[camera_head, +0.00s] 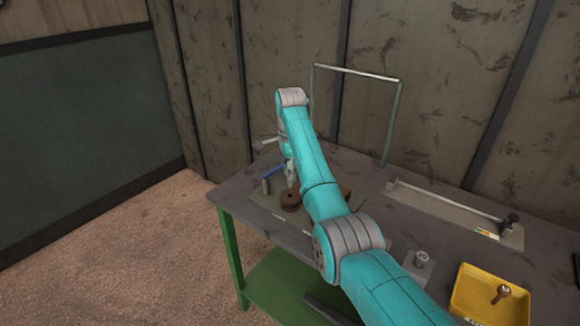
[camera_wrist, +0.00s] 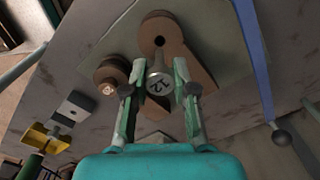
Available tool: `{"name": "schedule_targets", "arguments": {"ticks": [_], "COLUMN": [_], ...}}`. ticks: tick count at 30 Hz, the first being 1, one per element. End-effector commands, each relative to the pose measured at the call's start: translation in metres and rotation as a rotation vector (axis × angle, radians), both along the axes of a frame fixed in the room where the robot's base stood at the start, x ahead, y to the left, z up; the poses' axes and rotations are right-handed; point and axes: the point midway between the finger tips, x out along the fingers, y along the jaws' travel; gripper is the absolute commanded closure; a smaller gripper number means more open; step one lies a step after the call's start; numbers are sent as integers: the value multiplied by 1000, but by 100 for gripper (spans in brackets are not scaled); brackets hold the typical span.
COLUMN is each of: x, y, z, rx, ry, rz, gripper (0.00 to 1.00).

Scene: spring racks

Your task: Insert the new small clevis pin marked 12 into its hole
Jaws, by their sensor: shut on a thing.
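My gripper (camera_wrist: 160,71) is shut on the small clevis pin (camera_wrist: 158,84), whose round grey head shows the mark 12 in the wrist view. The pin's shank points away from me toward a brown link plate (camera_wrist: 187,57). A dark round hole (camera_wrist: 158,41) shows in this plate just beyond the shank's end. I cannot tell whether the tip touches the plate. In the head view my arm hides most of the gripper, and the pin cannot be made out there.
Left of the gripper stands a round brown part with a marked pin head (camera_wrist: 108,88). A blue bar (camera_wrist: 252,55) lies on the right. In the head view, a yellow tray (camera_head: 462,297) holds a brown pin, near a grey block (camera_head: 417,268). A wire frame (camera_head: 395,120) stands behind.

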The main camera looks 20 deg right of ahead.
Motion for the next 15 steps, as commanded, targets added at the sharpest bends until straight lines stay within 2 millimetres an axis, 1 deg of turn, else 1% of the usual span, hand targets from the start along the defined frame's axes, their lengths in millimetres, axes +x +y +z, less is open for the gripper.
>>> {"name": "schedule_targets", "arguments": {"ticks": [3, 7, 15], "x": [0, 0, 0], "y": [0, 0, 0], "z": [-9, -17, -21], "rx": [0, 0, 0], "ry": [0, -1, -1], "rz": [0, 0, 0], "gripper": [100, 100, 100]}}
